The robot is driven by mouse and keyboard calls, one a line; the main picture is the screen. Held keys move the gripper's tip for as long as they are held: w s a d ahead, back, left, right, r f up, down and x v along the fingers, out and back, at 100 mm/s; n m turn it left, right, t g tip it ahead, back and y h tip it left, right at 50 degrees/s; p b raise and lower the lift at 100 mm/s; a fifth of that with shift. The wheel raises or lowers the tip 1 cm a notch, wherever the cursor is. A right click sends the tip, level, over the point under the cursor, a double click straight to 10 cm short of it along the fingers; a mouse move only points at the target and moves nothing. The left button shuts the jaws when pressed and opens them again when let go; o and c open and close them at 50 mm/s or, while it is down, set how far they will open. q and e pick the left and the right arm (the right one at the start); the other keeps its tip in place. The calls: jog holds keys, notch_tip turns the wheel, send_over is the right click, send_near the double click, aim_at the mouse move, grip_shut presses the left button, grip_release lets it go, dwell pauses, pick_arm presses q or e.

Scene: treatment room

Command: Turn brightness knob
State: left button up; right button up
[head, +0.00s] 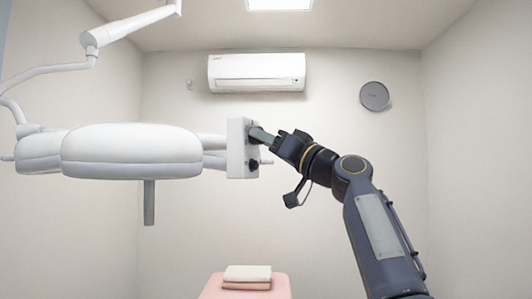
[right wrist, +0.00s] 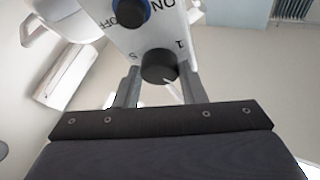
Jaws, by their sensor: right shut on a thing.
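The white control box (head: 236,148) sits at the right end of the white lamp arm. In the right wrist view its panel (right wrist: 180,32) carries a black brightness knob (right wrist: 159,66) with a white pointer line, marked 1 and 5. My right gripper (head: 256,136) reaches the upper part of the box from the right. In the wrist view its fingers (right wrist: 159,76) are shut on the brightness knob, one on each side. In the head view the gripper hides this knob. A second knob (head: 253,165) shows below it; it also shows in the wrist view (right wrist: 131,12), with a blue ring and ON/OFF lettering.
The surgical lamp head (head: 130,145) extends left of the box. A pink bed (head: 220,288) with folded towels (head: 247,275) stands below. An air conditioner (head: 257,72) and a round grey disc (head: 374,96) are on the back wall. The space right of the box holds my right arm.

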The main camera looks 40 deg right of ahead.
jog(key=shift+w+d+n+g+y+p, duration=0.1)
jog(key=shift+n+g+y+p, duration=0.15)
jog(key=shift+n+y, duration=0.95)
jog(key=shift+d+n+g+y+p, duration=0.1)
jog(key=shift+n+g+y, duration=0.35)
jog(key=shift+n, duration=1.35)
jog(key=shift+w+d+n+g+y+p, duration=0.1)
jog(key=shift+n+g+y+p, duration=0.1)
jog(key=shift+n+y, duration=1.05)
jog(key=shift+n, duration=0.65)
jog(key=shift+s, duration=0.1)
jog(key=o, duration=1)
